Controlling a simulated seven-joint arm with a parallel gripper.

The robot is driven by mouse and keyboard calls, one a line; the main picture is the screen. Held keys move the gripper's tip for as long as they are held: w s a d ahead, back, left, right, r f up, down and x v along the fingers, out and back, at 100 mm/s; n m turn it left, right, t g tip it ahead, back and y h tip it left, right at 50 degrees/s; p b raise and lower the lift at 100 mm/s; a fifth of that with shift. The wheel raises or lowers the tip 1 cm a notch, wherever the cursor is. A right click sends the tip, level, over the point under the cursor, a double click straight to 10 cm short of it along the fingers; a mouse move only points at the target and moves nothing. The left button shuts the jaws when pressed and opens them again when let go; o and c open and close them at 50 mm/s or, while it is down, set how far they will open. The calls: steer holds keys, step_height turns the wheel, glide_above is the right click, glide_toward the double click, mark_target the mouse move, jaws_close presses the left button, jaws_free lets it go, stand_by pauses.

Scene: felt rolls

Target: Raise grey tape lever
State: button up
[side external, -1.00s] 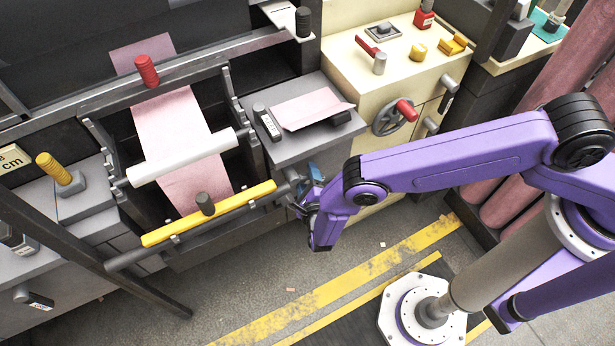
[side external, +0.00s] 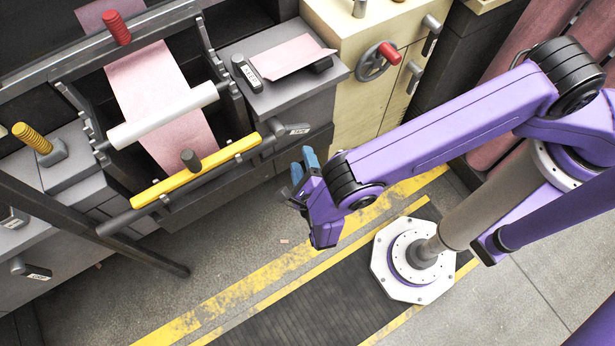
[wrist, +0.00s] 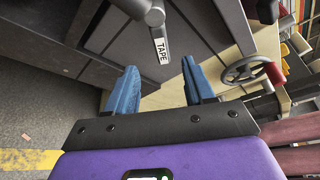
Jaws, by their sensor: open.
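The grey tape lever (side external: 277,127) is on the front of the dark grey machine, at the right end of the yellow bar, in the side view. In the wrist view the lever (wrist: 149,12) is at top centre. Its white TAPE label (wrist: 162,51) points down toward my fingers. My gripper (side external: 303,164) is in front of the machine, right of and lower in the picture than the lever. Its blue fingers (wrist: 160,84) are spread and empty, with a visible gap to the lever. The lever's exact angle is hard to tell.
A yellow bar (side external: 225,157) crosses the machine front beside the lever. A cream cabinet (side external: 335,100) with a red-handled wheel (side external: 377,62) stands to the right. Similar labelled levers (side external: 34,272) are at lower left.

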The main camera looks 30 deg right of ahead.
steer(key=v, duration=0.5)
stand_by(0.4)
steer(key=w+d+r+m+g+h, duration=0.1)
steer(key=w+d+r+m+g, duration=0.1)
steer(key=d+r+m+g, duration=0.55)
steer(key=w+d+r+m+g+h, duration=0.1)
steer(key=d+r+m+g+h, duration=0.1)
steer(key=r+m, duration=1)
steer(key=s+d+r+m+g+y, duration=0.2)
steer(key=s+d+r+m+y, duration=0.2)
steer(key=s+d+r+m, duration=0.2)
steer(key=s+d+r+m+g+y, duration=0.3)
steer(key=s+d+r, duration=0.6)
steer(key=d, duration=0.4)
steer(key=r+m+y, duration=0.1)
steer(key=m, duration=0.1)
steer(key=shift+s+d+r+m, duration=0.3)
steer(key=shift+s+r+m, duration=0.05)
steer(key=shift+s+r, duration=0.05)
